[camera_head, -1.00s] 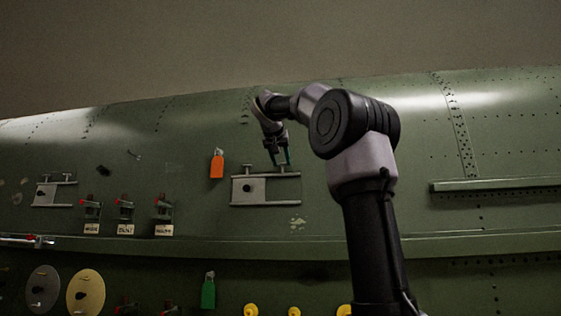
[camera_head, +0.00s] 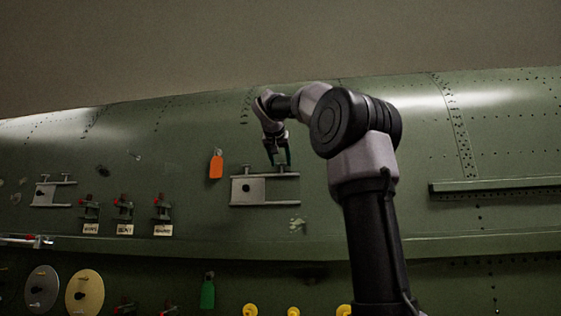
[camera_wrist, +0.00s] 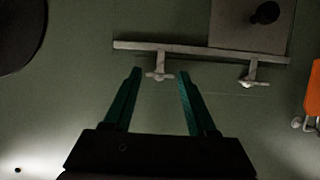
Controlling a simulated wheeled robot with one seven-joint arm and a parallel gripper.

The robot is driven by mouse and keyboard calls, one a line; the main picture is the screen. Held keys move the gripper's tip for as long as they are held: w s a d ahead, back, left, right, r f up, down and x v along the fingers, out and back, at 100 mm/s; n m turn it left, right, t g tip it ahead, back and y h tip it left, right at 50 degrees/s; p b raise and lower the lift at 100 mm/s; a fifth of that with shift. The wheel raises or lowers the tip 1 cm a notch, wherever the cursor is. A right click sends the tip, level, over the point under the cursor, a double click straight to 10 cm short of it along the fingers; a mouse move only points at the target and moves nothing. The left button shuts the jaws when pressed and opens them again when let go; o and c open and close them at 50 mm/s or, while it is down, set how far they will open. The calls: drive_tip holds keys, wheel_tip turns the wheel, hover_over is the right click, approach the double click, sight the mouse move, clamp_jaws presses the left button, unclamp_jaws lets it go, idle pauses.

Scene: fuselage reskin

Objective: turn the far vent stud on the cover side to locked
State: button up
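A grey vent plate (camera_head: 249,191) with a dark knob is on the green fuselage side, with a rail along its top edge. Two small T-shaped studs stand off this rail. In the wrist view, which is turned over, the rail (camera_wrist: 200,48) carries one stud (camera_wrist: 158,76) in front of my gripper and another stud (camera_wrist: 248,82) to the right. My gripper (camera_wrist: 160,73) has its teal fingers apart, one tip on each side of the first stud, with gaps showing. I cannot tell how deep the tips reach. In the head view my gripper (camera_head: 279,158) is above the rail's right end.
An orange tag (camera_head: 216,166) hangs left of the plate; it also shows in the wrist view (camera_wrist: 313,100). A similar plate (camera_head: 46,194) and several red-tipped switches (camera_head: 124,203) are farther left. A long ledge (camera_head: 495,184) is at the right.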

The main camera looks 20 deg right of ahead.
drive_tip(key=shift+s+r, duration=0.1)
drive_tip(key=v, duration=1)
drive_tip(key=shift+s+a, duration=0.2)
drive_tip(key=s+a+f+n+g+y, duration=0.1)
drive_tip(key=s+a+f+y, duration=0.2)
drive_tip(key=f, duration=1.2)
drive_tip(key=s+a+f+n+g+y, duration=0.1)
drive_tip(key=s+a+f+y, duration=0.1)
drive_tip(key=s+f, duration=0.8)
drive_tip(key=s+a+f+g+y, duration=0.2)
drive_tip(key=s+f, duration=0.4)
drive_tip(key=f, duration=1.5)
drive_tip(key=shift+s+a+n+y, duration=0.2)
drive_tip(key=shift+a+n+y, duration=0.2)
drive_tip(key=shift+a+y, duration=0.65)
